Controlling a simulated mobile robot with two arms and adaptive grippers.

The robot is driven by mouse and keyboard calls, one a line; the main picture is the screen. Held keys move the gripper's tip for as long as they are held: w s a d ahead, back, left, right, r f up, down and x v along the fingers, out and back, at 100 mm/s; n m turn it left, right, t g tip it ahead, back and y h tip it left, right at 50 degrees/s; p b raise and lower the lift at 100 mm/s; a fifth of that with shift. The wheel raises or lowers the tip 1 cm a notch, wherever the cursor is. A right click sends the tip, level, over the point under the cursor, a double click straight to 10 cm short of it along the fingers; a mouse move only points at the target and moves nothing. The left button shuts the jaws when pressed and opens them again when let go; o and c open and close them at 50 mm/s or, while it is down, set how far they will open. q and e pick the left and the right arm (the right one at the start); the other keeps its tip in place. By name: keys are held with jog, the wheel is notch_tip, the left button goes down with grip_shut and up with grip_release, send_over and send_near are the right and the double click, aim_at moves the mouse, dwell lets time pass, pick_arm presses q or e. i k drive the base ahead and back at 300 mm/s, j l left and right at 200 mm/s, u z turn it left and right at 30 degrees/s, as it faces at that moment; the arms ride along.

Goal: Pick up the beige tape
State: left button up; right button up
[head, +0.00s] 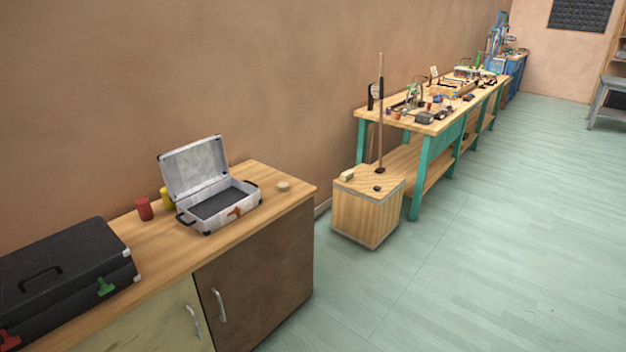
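A small, round, beige object that looks like the beige tape (284,186) lies flat on the wooden cabinet top (240,243), near its far right end. It is to the right of an open silver case (195,168) and apart from it. Another small beige item (346,175) lies on a wooden box on the floor; it is too small to identify. Neither of my grippers is in view.
A black case (65,260) and red and yellow cylinders (144,209) stand on the cabinet left of the silver case. The wooden box (366,215) holds an upright pole. A cluttered workbench (425,125) stands behind. The floor (500,240) at right is clear.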

aim_at(283, 186)
jog(key=i+l+z, duration=0.25)
jog(key=i, duration=0.35)
jog(key=i+l+z, duration=0.25)
jog(key=i, duration=0.35)
jog(key=i+z, duration=0.25)
jog(key=i, duration=0.4)
